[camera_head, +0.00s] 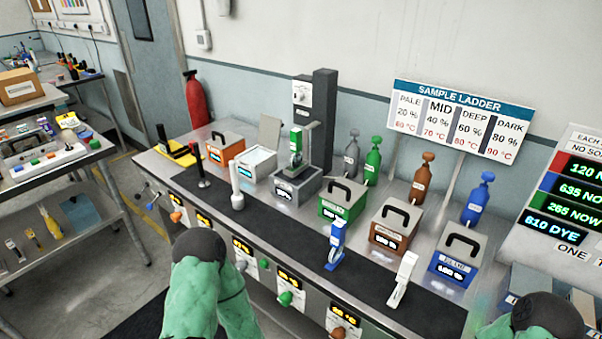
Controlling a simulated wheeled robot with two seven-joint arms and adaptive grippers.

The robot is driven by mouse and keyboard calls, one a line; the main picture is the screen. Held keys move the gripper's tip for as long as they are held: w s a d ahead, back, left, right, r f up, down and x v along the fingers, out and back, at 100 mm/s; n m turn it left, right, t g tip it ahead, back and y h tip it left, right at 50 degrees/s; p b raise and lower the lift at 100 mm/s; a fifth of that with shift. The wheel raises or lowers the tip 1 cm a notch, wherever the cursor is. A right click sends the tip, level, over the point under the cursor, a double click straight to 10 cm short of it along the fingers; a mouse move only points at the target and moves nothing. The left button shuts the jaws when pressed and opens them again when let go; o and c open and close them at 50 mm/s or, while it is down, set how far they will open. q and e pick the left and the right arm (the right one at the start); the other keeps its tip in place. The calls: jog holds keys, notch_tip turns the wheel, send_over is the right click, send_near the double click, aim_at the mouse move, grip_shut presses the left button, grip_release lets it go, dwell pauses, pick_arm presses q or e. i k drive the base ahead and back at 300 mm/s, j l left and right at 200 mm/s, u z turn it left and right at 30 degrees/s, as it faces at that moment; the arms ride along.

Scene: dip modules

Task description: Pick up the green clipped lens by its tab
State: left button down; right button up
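A green clipped lens (296,141) stands upright in a grey module with a small lit display (297,189) in the middle of the bench. Its green part is at the top, with a pale clip part below. I cannot clearly tell which part is its tab. A tall dark column stands just behind it. Green padded parts of my own arms show at the bottom centre and bottom right, with dark rounded joints. Neither gripper's fingers are visible, and nothing of mine touches the lens.
A blue clip (337,246), a white clip (403,279) and a white upright piece (237,190) stand along the dark mat (290,232). Green (342,203), brown (394,228) and blue (456,262) lidded boxes line the back, with bottles behind. A sign (460,120) stands behind.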

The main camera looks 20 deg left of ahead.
aim_at(295, 134)
jog(key=i+j, duration=0.15)
jog(key=j, duration=0.3)
jog(key=i+j, duration=0.1)
jog(key=j, duration=0.35)
jog(key=i+j, duration=0.15)
jog(key=j, duration=0.35)
jog(key=i+j+z, duration=0.1)
jog(key=j, duration=0.35)
jog(key=i+j, duration=0.1)
jog(key=j, duration=0.35)
